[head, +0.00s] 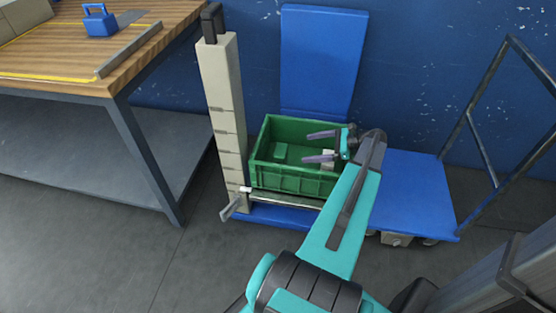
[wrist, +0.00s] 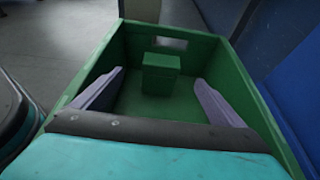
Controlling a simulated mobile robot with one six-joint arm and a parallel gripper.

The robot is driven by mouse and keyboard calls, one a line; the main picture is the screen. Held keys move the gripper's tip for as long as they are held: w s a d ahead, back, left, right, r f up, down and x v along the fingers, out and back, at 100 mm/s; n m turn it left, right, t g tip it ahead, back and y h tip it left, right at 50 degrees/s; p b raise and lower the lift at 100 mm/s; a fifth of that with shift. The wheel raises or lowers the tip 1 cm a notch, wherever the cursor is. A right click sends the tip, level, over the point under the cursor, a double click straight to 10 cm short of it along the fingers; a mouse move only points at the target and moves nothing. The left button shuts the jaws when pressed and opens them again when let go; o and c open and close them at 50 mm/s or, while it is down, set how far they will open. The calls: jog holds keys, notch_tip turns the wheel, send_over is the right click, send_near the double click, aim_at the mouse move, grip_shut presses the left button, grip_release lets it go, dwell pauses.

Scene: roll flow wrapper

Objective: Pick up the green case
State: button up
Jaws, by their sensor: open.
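The green case is a small green box (head: 281,151) on the floor of a larger green crate (head: 290,181), toward its left part in the head view. In the wrist view the case (wrist: 160,75) stands near the crate's far wall, below a handle slot. My gripper (head: 318,146) is open and empty over the right part of the crate, its fingers pointing left toward the case. In the wrist view the fingers (wrist: 158,88) lie to either side of the case's line, with a gap between them and the case. Part of the crate's right side is hidden behind my arm.
A wooden workbench (head: 120,55) carries a blue object (head: 99,24). A dark metal frame (head: 482,150) stands at right.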

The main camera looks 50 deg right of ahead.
aim_at(285, 150)
jog(key=shift+w+a, duration=0.1)
jog(key=shift+w, duration=0.05)
jog(key=b+x, duration=0.1)
jog(key=x, duration=0.7)
jog(key=shift+w+a+f, duration=0.1)
jog(key=shift+w, duration=0.2)
jog(key=shift+w+a+f+b, duration=0.1)
jog(key=shift+b, duration=0.2)
jog(key=x, duration=0.1)
jog(key=b+x, duration=0.1)
jog(key=x, duration=0.1)
jog(key=shift+w+f, duration=0.2)
jog(key=shift+w, duration=0.1)
jog(key=shift+w+a+f, duration=0.2)
jog(key=shift+w, duration=0.4)
